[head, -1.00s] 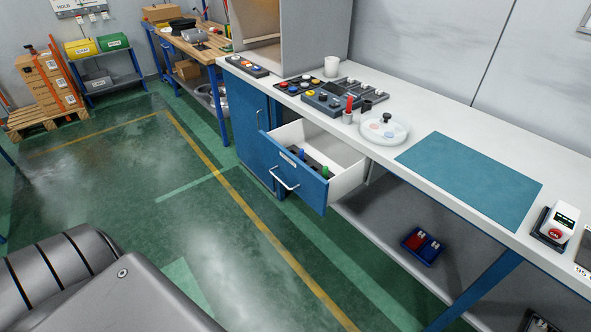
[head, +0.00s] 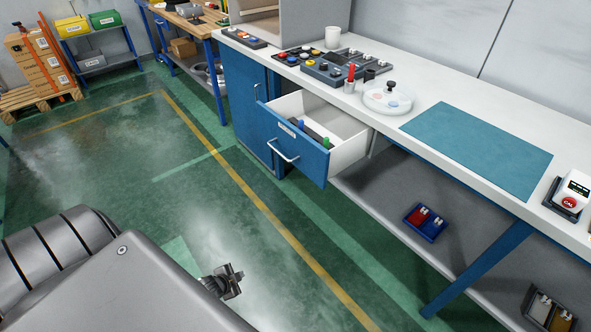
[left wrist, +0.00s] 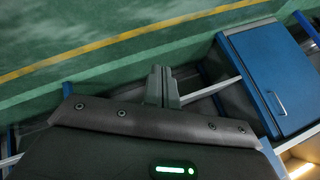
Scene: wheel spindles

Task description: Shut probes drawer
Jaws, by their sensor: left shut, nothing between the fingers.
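The probes drawer (head: 294,150) stands open under the white bench, with a blue front and a silver bar handle (head: 283,151). Inside it are a blue-topped and a green-topped item and dark pieces. My left gripper (head: 234,280) is at the bottom of the head view, over the floor, well in front of and below the drawer and touching nothing. In the left wrist view its fingers (left wrist: 160,75) are together and empty. A blue cabinet door (left wrist: 268,80) with a handle shows at the right there. My right gripper is not in view.
The bench top (head: 395,100) holds button boxes, a white mug (head: 332,37), a round white dish (head: 388,98) and a teal mat (head: 478,148). A red and blue bin (head: 425,222) sits on the lower shelf. The green floor before the drawer is clear.

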